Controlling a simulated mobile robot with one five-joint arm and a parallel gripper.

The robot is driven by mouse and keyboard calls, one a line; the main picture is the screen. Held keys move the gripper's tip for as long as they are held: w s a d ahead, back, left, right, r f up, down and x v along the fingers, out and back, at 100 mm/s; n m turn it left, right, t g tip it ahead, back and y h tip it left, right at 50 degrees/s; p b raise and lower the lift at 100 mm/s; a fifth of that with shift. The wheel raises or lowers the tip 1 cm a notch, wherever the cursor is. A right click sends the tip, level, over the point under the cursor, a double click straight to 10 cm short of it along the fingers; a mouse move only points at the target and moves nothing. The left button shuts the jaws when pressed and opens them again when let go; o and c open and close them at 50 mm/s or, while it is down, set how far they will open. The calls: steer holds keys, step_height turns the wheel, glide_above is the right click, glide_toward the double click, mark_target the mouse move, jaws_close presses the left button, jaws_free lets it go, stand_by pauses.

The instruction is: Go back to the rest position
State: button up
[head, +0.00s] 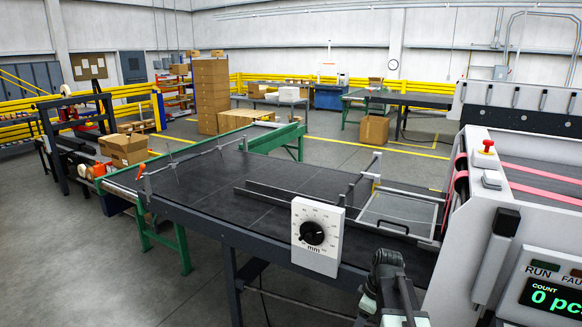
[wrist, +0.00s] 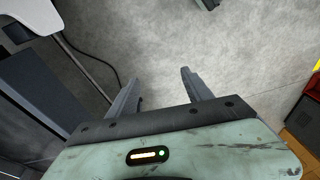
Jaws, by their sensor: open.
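My gripper (wrist: 160,92) shows in the wrist view with its two dark fingers spread apart and nothing between them. Bare grey concrete floor lies beyond the fingertips. In the head view my gripper (head: 388,268) is at the bottom, right of centre, in front of the near side of the machine's dark table. It stands just right of the white dial plate (head: 318,236) marked mm. Its fingers are hard to make out in the head view.
The folder gluer (head: 497,215) stands at the right, with a red button (head: 486,146) and a green count display (head: 552,298). Its dark delivery table (head: 215,185) stretches left. Cardboard boxes (head: 123,149) are at the left. Open floor (head: 190,285) lies at the front left.

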steer(key=s+a+f+m+h+b, duration=0.1)
steer(key=s+a+f+m+h, duration=0.1)
steer(key=s+a+m, duration=0.5)
steer(key=a+m, duration=0.1)
steer(key=m, duration=0.3)
steer(key=shift+f, duration=0.1)
